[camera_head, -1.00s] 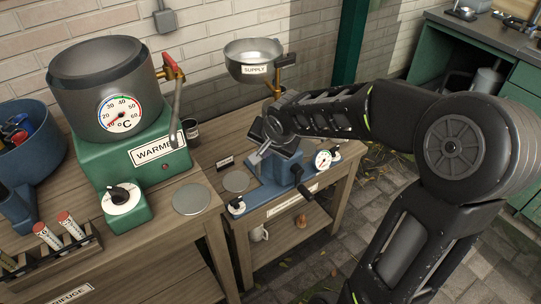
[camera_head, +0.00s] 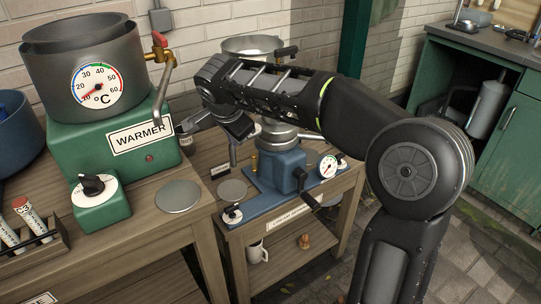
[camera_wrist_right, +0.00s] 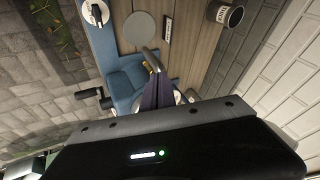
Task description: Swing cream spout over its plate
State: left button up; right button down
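The blue separator (camera_head: 282,172) stands on the wooden table, its metal upper part partly behind my right arm. A thin metal spout (camera_head: 233,152) slants down at its left side, above or near a round grey plate (camera_head: 233,190). In the right wrist view a grey spout (camera_wrist_right: 152,59) reaches from the separator (camera_wrist_right: 124,76) toward the plate (camera_wrist_right: 139,27). My right gripper (camera_head: 208,126) hangs left of the separator's top in the head view. In its wrist view the dark fingers (camera_wrist_right: 160,94) look close to the spout; contact and opening are unclear. My left gripper is not in view.
The green warmer (camera_head: 110,150) with its pot and tap stands left. A second grey disc (camera_head: 178,197) lies before it. A dark cup (camera_wrist_right: 226,13) stands beyond the separator's plate. The supply bowl (camera_head: 250,46) is behind my arm. A black crank (camera_head: 306,196) projects forward.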

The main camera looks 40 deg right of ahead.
jog(key=shift+w+a, duration=0.1)
jog(key=shift+w, duration=1.2)
jog(key=shift+s+a+r, duration=0.15)
jog(key=shift+r, duration=0.25)
jog(key=s+a+r, duration=0.1)
jog(key=s+a, duration=0.6)
jog(key=s, duration=0.4)
jog(key=shift+r+b, duration=0.3)
jog(key=shift+r, duration=0.05)
jog(key=shift+a, duration=0.1)
